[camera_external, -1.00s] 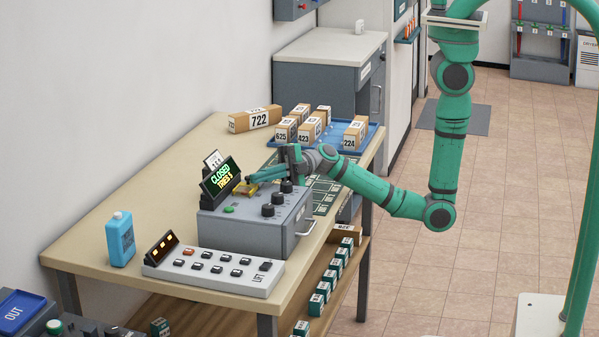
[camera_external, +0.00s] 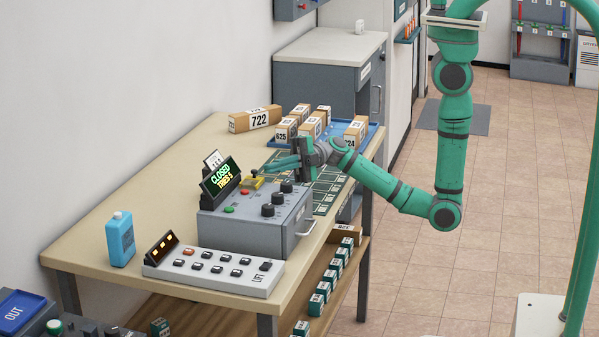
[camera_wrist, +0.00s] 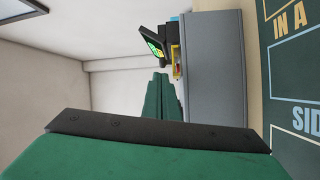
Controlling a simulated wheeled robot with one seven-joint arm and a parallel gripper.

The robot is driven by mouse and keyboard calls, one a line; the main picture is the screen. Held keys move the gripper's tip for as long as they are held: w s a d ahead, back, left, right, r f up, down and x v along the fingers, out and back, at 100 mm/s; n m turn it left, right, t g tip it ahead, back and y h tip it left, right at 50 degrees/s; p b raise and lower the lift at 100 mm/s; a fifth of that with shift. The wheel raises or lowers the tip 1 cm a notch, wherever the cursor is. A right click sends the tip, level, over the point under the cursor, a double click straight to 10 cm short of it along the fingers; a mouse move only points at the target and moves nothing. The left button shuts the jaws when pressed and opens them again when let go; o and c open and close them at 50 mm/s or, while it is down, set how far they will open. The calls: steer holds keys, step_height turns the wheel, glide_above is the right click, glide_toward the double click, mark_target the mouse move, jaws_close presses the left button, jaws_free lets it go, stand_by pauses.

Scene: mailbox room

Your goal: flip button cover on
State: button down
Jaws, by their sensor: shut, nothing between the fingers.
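The yellow button cover (camera_external: 252,182) is on top of the grey control box (camera_external: 240,228), just beside the red button (camera_external: 244,192). The red button shows uncovered, with the cover on its far side. My gripper (camera_external: 268,168) is shut and empty, slightly above and to the right of the cover. In the wrist view, my fingers (camera_wrist: 161,95) lie together beside the grey box (camera_wrist: 216,70), and a small part of the yellow cover (camera_wrist: 177,65) shows just past the tips. I cannot tell whether the tips touch the cover.
A display reading CLOSED (camera_external: 221,177) stands at the box's left edge. Black knobs (camera_external: 276,198) and a green button (camera_external: 229,209) are on its top. A keypad panel (camera_external: 213,272) and blue bottle (camera_external: 121,240) stand nearer. Parcels (camera_external: 305,130) sit in a blue tray behind.

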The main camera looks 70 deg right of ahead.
steer(key=v, duration=0.7)
steer(key=shift+s, duration=0.15)
stand_by(0.3)
steer(key=s+d+r+m+t+h, duration=0.1)
steer(key=s+d+m+t+h, duration=0.65)
steer(key=s+m+t, duration=0.6)
steer(key=s+d+f+m+g+h, duration=0.6)
steer(key=s+d+f+m+h, duration=0.3)
steer(key=m, duration=0.5)
step_height(320, 180, down, 3)
steer(key=s, duration=0.2)
steer(key=shift+s+d+g, duration=0.25)
steer(key=shift+g, duration=0.1)
steer(key=shift+m+h, duration=0.25)
stand_by(1.0)
